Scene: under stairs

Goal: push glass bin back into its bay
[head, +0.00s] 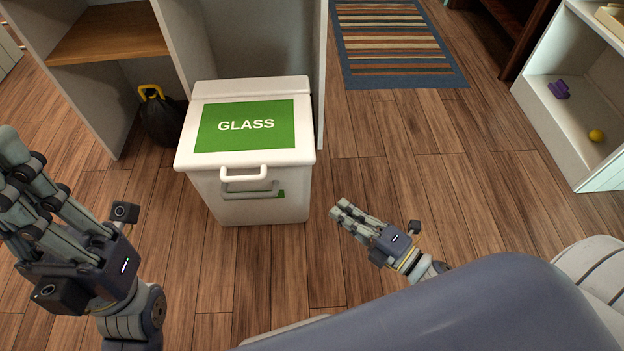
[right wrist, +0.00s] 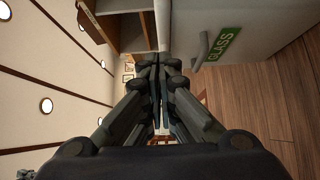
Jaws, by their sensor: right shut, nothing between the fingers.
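The glass bin (head: 300,170) is white with a green GLASS label on its lid and a handle (head: 244,173) on its front. It stands upright on the floor, its front sticking out of the bay (head: 260,40) between white panels. Its front also shows in the right wrist view (right wrist: 285,30), with a green GLASS label. My right gripper (head: 340,211) is shut and empty, to the right of the bin's lower front and apart from it. My left gripper (head: 12,165) is at the left edge, apart from the bin; whether its fingers are closed is unclear.
A black bag with a yellow handle (head: 161,115) stands on the floor left of the bin, under a wooden shelf (head: 110,32). A striped rug (head: 395,45) lies behind to the right. A white shelf unit (head: 570,125) stands at far right. The wooden floor between is clear.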

